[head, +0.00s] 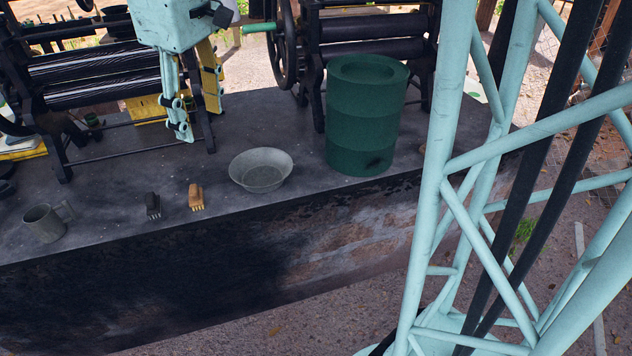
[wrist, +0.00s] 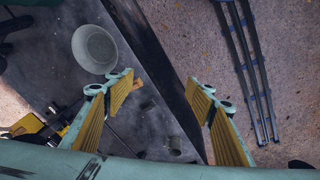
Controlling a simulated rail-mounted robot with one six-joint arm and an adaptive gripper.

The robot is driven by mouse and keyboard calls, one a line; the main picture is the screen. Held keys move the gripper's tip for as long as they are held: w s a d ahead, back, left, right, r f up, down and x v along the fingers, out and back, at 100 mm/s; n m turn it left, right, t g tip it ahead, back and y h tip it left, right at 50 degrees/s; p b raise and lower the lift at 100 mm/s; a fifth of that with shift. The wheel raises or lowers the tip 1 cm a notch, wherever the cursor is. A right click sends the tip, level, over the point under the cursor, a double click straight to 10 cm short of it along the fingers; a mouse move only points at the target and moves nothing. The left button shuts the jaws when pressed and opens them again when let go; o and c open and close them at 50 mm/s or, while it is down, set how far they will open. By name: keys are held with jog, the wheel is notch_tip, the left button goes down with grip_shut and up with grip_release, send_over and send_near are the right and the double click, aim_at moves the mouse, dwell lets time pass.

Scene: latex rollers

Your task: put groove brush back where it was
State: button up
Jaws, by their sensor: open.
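Two small brushes stand on the dark bench top (head: 110,195): a tan one with pale bristles (head: 196,196) and a black one (head: 153,205) just left of it. I cannot tell which is the groove brush. My gripper (head: 198,112) is open and empty, above the bench and behind the brushes in the head view. In the wrist view my gripper (wrist: 160,82) has its yellow-padded fingers spread wide. The tan brush (wrist: 137,84) shows there beside the left fingertip, partly hidden by it, and the black brush (wrist: 147,104) shows between the fingers, farther off.
A grey metal bowl (head: 261,170) stands right of the brushes, and a green drum (head: 364,120) stands beyond it. A grey mug (head: 44,224) is at the left. Roller machines (head: 95,75) line the back. The bench front between mug and brushes is clear.

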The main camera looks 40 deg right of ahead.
jog(key=s+m+t, duration=0.1)
jog(key=s+m, duration=0.5)
jog(key=s, duration=2.5)
jog(key=shift+s+r+t, duration=0.35)
jog(key=shift+t, duration=0.05)
jog(key=shift+w, duration=0.1)
notch_tip(320, 180, down, 13)
jog(key=b, duration=1.3)
jog(key=shift+f+b, duration=0.15)
jog(key=shift+b, duration=0.15)
